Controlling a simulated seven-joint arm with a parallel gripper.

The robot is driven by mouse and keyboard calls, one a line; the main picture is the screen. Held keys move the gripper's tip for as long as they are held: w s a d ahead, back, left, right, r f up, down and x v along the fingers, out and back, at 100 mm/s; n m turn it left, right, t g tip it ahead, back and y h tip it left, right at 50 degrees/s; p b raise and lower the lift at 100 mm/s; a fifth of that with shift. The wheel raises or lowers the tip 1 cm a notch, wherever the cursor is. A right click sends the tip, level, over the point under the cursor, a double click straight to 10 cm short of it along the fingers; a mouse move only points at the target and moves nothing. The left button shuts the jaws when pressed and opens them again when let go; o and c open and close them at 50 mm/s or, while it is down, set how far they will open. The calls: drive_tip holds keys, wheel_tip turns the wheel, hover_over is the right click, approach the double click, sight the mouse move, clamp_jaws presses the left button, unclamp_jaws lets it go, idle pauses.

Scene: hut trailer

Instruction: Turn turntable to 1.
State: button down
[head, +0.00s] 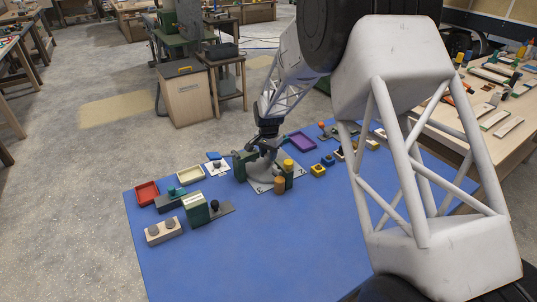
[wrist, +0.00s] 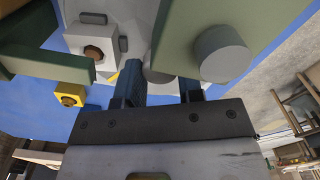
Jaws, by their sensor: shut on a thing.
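The turntable looks like the light grey plate (head: 262,186) with dark marks, on the blue table top in the head view; its marks are too small to read. My gripper (head: 262,153) is low over this plate, pointing down. In the wrist view my gripper (wrist: 161,92) has its two dark fingers around a grey rounded knob (wrist: 158,74), partly hidden between them. A green block (head: 243,165) stands at the plate's left. A green block with a yellow cylinder on top (head: 288,164) stands at its right. An orange cylinder (head: 280,185) stands at the front right.
A green box with a black knob beside it (head: 196,209) and a beige block with two grey knobs (head: 163,231) stand front left. Red (head: 147,193), cream (head: 190,175) and purple (head: 302,142) trays lie around. Small yellow and blue blocks are at right. The front middle table is clear.

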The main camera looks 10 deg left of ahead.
sight(268, 155)
drive_tip(key=shift+n, duration=0.4)
idle(0.3)
drive_tip(key=c, duration=0.8)
unclamp_jaws()
drive_tip(key=shift+o, duration=0.2)
drive_tip(key=shift+r, duration=3.9)
drive_tip(key=shift+w, duration=0.1)
